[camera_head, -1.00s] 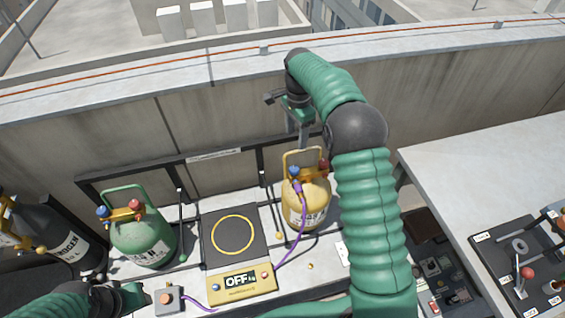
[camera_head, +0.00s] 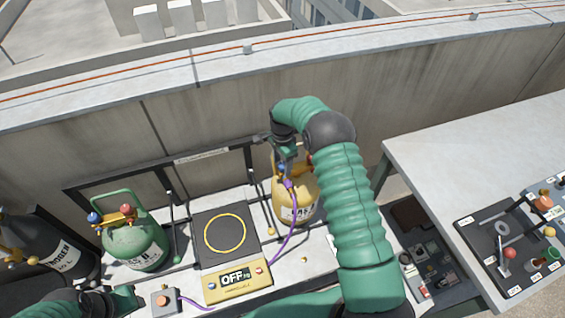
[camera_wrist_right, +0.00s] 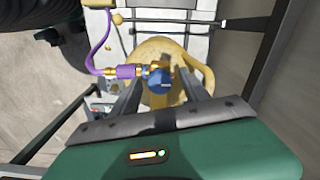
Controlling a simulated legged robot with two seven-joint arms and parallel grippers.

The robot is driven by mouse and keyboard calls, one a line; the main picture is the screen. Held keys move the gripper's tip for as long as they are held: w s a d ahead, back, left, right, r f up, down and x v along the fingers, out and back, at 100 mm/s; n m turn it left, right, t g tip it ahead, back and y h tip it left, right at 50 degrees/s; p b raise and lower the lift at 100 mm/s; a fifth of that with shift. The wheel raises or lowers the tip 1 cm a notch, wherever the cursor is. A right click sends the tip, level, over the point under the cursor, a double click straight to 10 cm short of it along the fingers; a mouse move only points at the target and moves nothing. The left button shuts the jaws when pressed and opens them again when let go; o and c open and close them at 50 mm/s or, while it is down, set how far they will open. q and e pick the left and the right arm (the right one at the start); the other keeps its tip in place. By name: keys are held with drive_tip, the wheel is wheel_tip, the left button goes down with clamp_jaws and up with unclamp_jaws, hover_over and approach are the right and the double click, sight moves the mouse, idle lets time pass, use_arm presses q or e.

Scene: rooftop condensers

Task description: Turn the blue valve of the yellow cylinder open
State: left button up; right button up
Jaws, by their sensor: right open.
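The yellow cylinder (camera_head: 294,200) stands upright on the bench right of the scale, partly hidden by my right arm. Its blue valve (camera_wrist_right: 159,79) shows in the right wrist view between my right gripper's two fingers (camera_wrist_right: 163,95), which are open and apart from each other. In the head view the blue valve (camera_head: 282,168) is just below that gripper (camera_head: 287,158). I cannot tell whether a finger touches it. A purple hose (camera_wrist_right: 95,45) joins the brass fitting beside the valve. My left gripper (camera_head: 125,298) is at the lower left; its jaws are unclear.
A scale reading OFF (camera_head: 238,280) with a dark plate (camera_head: 208,234) is left of the yellow cylinder. A green cylinder (camera_head: 135,245) and a dark nitrogen cylinder (camera_head: 55,250) stand further left. A small button box (camera_head: 165,300) is in front. A grey table (camera_head: 470,150) is at right.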

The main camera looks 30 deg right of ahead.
drive_tip(key=shift+a, duration=0.1)
drive_tip(key=c, duration=0.4)
drive_tip(key=shift+d, duration=0.25)
clamp_jaws()
